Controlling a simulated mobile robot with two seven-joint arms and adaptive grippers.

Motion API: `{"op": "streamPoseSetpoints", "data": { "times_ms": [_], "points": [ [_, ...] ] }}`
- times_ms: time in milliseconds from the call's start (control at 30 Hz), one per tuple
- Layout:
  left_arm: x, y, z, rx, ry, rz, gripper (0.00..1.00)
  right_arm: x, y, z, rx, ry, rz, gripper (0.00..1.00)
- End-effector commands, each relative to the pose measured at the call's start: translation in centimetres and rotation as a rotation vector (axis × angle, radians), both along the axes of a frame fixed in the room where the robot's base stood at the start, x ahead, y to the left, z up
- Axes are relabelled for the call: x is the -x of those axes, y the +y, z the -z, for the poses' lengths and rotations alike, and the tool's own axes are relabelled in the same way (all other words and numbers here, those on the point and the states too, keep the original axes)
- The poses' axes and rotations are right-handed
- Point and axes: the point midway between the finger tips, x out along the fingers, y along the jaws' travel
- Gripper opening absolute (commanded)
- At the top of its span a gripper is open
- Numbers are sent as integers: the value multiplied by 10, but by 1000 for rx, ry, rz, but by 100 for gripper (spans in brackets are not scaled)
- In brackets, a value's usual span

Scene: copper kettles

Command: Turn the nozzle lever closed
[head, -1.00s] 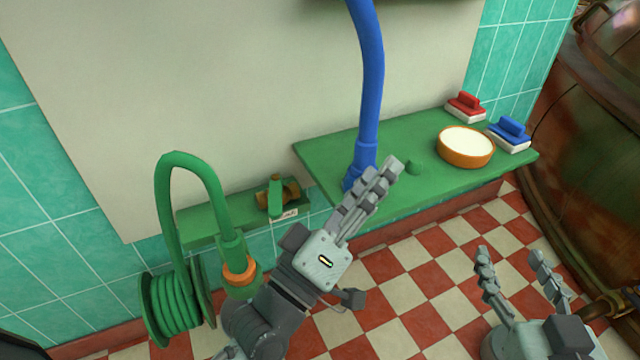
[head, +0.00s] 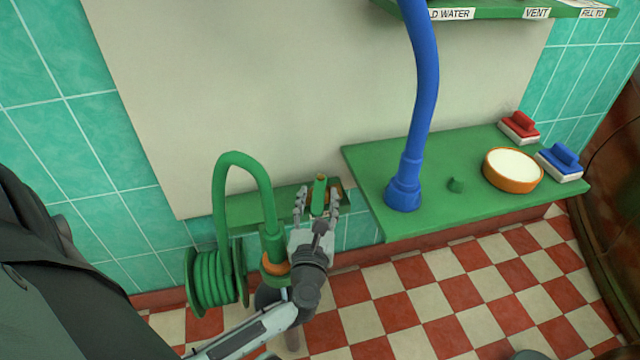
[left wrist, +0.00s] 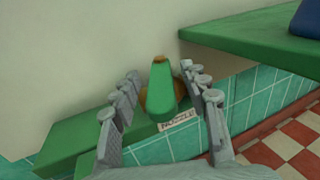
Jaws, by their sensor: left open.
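The green nozzle lever (head: 319,189) stands out from a brass valve on a small green wall shelf (head: 234,209). In the left wrist view the lever (left wrist: 161,90) shows large between the fingers, with the brass body behind it and a NOZZLE label (left wrist: 177,120) below it on the shelf edge. My left gripper (head: 318,198) is open, its fingers on either side of the lever. In the left wrist view there are visible gaps between the fingers (left wrist: 160,100) and the lever. My right gripper is out of view.
A green hose (head: 238,163) arches beside my left arm, with a hose reel (head: 213,278) below it. A larger green shelf (head: 450,221) to the right holds a blue hose (head: 411,150), an orange bowl (head: 513,184), a red brush (head: 521,125) and a blue brush (head: 562,160).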

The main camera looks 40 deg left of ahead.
Motion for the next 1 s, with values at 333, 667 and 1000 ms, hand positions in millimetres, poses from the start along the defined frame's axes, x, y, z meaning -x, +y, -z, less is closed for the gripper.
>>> {"op": "streamPoseSetpoints", "data": {
  "times_ms": [333, 667, 1000],
  "points": [
    [-35, 20, -1, -3, 1, 1, 45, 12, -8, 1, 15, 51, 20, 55],
    [-36, 21, 0, -2, 0, 1, 39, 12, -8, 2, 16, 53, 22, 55],
    [-36, 21, 0, -2, 0, 1, 0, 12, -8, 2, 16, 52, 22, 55]
  ]
}}
